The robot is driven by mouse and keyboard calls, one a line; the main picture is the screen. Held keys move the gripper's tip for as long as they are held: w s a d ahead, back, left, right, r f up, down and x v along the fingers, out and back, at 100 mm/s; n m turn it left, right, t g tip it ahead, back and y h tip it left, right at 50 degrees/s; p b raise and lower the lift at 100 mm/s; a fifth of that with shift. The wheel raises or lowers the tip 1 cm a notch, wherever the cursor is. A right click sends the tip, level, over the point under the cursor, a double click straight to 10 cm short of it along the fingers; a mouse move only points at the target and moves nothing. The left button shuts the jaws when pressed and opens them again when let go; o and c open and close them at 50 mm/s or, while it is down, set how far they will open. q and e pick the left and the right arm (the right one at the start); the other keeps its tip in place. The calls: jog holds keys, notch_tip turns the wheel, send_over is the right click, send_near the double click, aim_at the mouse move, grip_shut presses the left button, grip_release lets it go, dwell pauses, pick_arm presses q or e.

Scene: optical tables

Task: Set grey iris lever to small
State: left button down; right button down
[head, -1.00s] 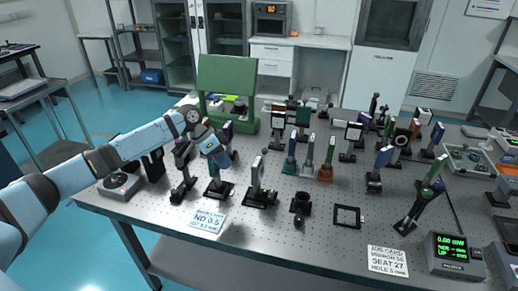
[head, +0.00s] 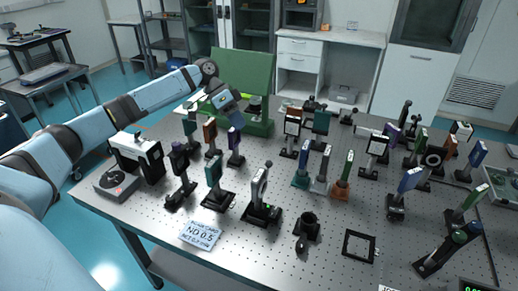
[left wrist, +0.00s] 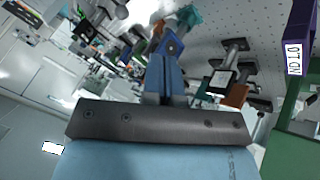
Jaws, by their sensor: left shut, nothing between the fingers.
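I cannot single out the grey iris lever for certain. A grey upright mount (head: 260,187), seen nearly edge-on with a small green spot, stands on a black base in the front row. A dark round ring mount (head: 432,160) stands farther right. My left gripper (head: 236,113) is above the table's back left, in front of the green frame, apart from both mounts. In the left wrist view its blue fingers (left wrist: 165,76) are together and hold nothing. My right gripper is out of view.
Several post-mounted optics crowd the perforated table (head: 150,222). A green frame (head: 262,72) stands at the back left. A flat black square frame (head: 360,247), a short black mount (head: 308,225) and an ND 0.5 card (head: 201,235) are at the front. The front edge is fairly clear.

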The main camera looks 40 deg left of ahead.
aim_at(268, 171)
pick_arm(q)
jog(key=s+d+f+p, duration=0.1)
jog(key=d+f+p, duration=0.1)
jog(key=d+f, duration=0.5)
jog(key=shift+d, duration=1.25)
jog(key=shift+f, duration=0.1)
